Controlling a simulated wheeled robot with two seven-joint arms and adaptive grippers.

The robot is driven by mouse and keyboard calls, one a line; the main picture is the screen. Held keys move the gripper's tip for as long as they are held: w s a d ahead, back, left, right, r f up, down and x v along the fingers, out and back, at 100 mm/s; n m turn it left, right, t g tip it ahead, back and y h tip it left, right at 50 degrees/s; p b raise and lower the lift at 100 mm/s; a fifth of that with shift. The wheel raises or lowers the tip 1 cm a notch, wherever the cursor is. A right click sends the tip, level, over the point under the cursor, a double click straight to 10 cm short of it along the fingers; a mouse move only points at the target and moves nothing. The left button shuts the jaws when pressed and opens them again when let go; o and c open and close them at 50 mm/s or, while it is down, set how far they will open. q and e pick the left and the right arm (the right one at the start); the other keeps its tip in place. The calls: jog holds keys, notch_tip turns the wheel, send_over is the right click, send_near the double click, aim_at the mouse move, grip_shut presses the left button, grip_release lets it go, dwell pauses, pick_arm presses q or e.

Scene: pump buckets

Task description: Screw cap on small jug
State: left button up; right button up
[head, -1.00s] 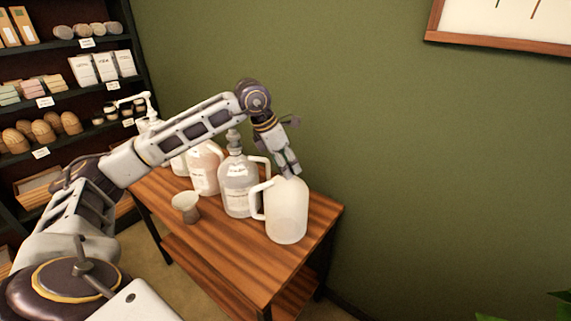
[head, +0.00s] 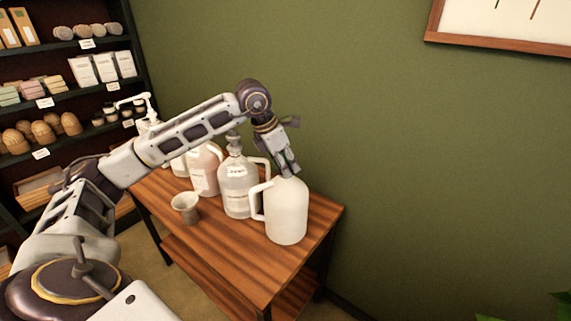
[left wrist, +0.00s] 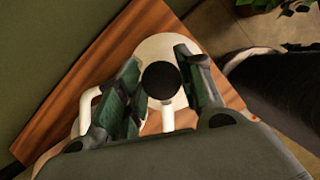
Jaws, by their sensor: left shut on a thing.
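A white, translucent jug (head: 287,212) with a side handle stands upright at the near right end of the wooden table. My left gripper (head: 291,171) points down at the jug's mouth. In the left wrist view, its green-padded fingers (left wrist: 158,88) are shut on a dark round cap (left wrist: 160,78), centred over the jug's top (left wrist: 172,48). The fingers hide the neck, so I cannot tell how far the cap sits on the thread. My right gripper is in neither view.
A clear labelled jug (head: 238,188) stands close behind and left of the white jug, with a pinkish jug (head: 204,172) further back. A small beige cup (head: 185,208) stands at the table's left edge. The table front (head: 235,258) is clear. A green wall rises behind.

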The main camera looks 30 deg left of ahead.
pick_arm(q)
jog(key=shift+m, duration=0.3)
